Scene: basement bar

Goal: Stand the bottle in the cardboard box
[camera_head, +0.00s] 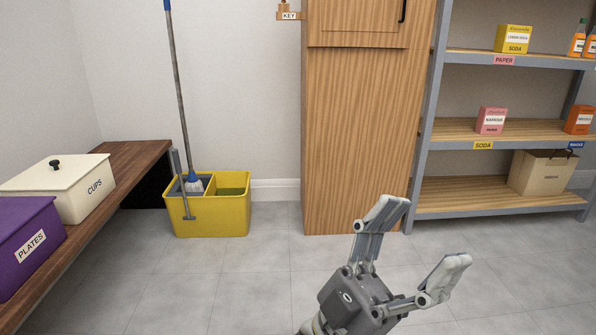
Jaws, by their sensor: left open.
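My left gripper (420,238) reaches up from the bottom of the view. Its two fingers are spread wide with nothing between them, above the grey floor. I cannot tell which bottle the task means. My gripper is well apart from the box and the bottles. My right gripper is out of view.
The grey shelf rack (430,130) also holds a yellow box (513,39), a pink box (491,120) and an orange box (579,119). A wooden cabinet (362,130) stands beside it. A yellow mop bucket (222,214) and a bench (130,156) with bins are left. Floor between is clear.

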